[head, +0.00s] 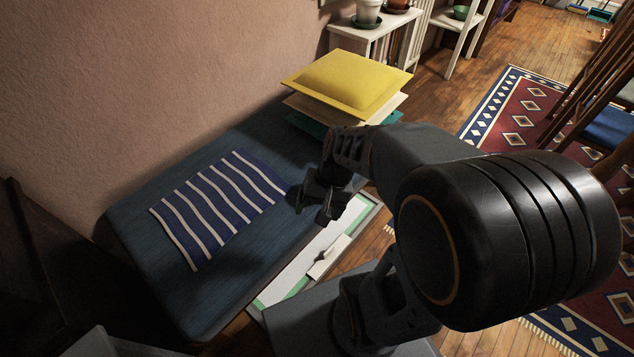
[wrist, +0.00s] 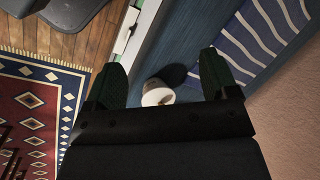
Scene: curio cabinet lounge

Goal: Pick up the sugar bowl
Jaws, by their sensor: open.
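No contact with either finger is visible. My gripper (wrist: 161,62) is open and empty. In the head view my gripper (head: 311,206) is over the right edge of the blue padded seat (head: 200,300), and I cannot make out the bowl there.
A blue-and-white striped cloth (head: 218,205) lies on the seat, left of my gripper. Stacked cushions (head: 350,82) stand behind it. A white, green-edged panel (head: 290,283) lies along the seat's right side. A pink wall (head: 150,80) bounds the left.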

